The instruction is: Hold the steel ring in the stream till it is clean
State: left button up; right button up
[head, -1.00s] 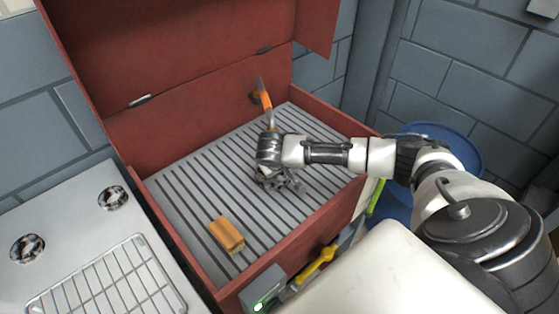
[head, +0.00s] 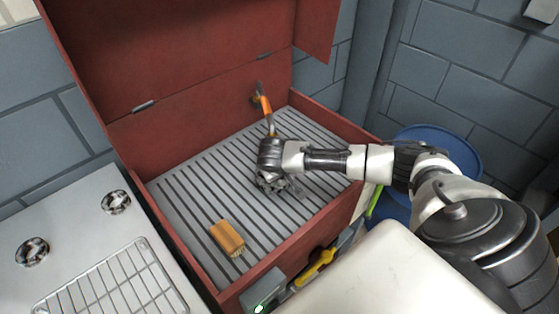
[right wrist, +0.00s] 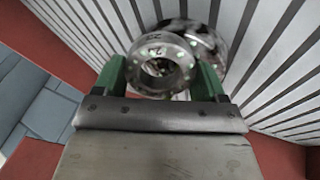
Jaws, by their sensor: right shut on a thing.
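The steel ring (right wrist: 178,82) is between the green fingers of my right gripper (right wrist: 160,72) in the right wrist view. Its near face is bright metal with small round marks around the hole. A wider round metal part behind it has dark, dirty-looking patches; I cannot tell if it belongs to the ring. In the head view my right gripper (head: 272,180) is shut on the ring low over the slatted grate. An orange-handled nozzle (head: 264,104) points down beside the gripper from the back wall. I cannot make out a stream. My left gripper is not in view.
The red cabinet (head: 190,128) has raised walls around the slatted grate (head: 185,195). An orange-brown brush (head: 228,237) lies on the grate. A white surface at left holds two round metal pieces (head: 116,202) and a wire rack (head: 110,285). A blue drum (head: 462,150) stands at right.

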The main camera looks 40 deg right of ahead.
jog(key=shift+w+a, duration=0.1)
jog(key=shift+w, duration=0.1)
jog(key=shift+w+a, duration=0.25)
jog(key=shift+w, duration=0.1)
jog(key=shift+s+p, duration=0.1)
jog(key=shift+p, duration=0.2)
jog(key=shift+s+d+p, duration=0.35)
jog(key=shift+s+p, duration=0.1)
jog(key=shift+p, duration=0.1)
jog(key=shift+w+a, duration=0.1)
jog(key=shift+w, duration=0.15)
jog(key=shift+w+a, duration=0.25)
jog(key=shift+w, duration=0.05)
